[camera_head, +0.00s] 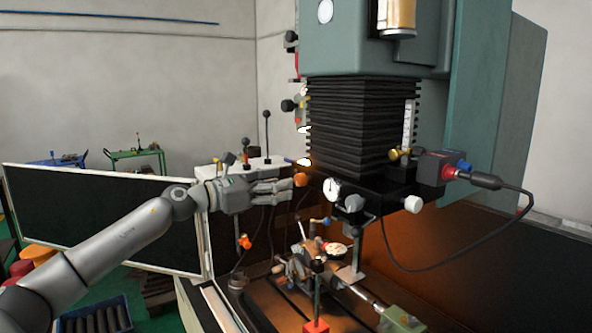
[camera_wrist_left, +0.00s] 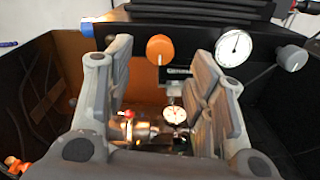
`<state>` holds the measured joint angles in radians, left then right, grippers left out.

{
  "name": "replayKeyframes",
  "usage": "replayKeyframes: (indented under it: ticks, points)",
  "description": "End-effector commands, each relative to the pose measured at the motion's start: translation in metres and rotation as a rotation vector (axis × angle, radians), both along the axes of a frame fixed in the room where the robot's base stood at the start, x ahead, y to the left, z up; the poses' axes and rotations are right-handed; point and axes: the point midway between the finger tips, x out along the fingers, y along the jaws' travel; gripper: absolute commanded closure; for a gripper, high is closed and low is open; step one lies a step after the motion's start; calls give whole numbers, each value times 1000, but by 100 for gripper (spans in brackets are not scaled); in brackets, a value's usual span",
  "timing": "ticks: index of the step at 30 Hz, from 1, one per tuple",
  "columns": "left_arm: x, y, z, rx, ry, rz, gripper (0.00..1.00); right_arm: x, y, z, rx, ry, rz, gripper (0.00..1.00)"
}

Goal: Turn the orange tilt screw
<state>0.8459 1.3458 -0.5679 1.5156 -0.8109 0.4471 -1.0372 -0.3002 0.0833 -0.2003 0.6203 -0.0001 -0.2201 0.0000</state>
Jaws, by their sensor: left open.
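The orange tilt screw (camera_head: 300,179) is a round orange knob on the front of the machine's dark head plate, left of the white dial gauge (camera_head: 332,189). In the left wrist view the orange knob (camera_wrist_left: 160,48) shows between and beyond the fingertips. My left gripper (camera_head: 291,190) reaches in from the left in the head view, its fingertips close to the knob. In the left wrist view the left gripper (camera_wrist_left: 160,75) is open, with a wide gap and nothing between its fingers. I cannot tell whether a finger touches the knob. My right gripper is not in view.
A grey knob (camera_head: 413,204) sits right of the gauge. Below is an indexing chuck assembly (camera_head: 325,262) with levers and a small dial. A red-based post (camera_head: 316,326) stands in front. A black cable (camera_head: 450,262) hangs at right. Black bellows (camera_head: 350,130) rise above.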

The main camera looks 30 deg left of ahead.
Motion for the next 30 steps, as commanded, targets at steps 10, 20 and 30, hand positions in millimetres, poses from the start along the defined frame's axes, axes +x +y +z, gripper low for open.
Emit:
replayKeyframes:
  ticks: [10,20,30]
  points:
    - [44,-19,3,-4,-1,0,50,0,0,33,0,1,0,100]
    - [52,-23,0,0,0,1,50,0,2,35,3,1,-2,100]
    - [51,-23,0,-1,0,1,80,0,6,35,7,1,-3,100]
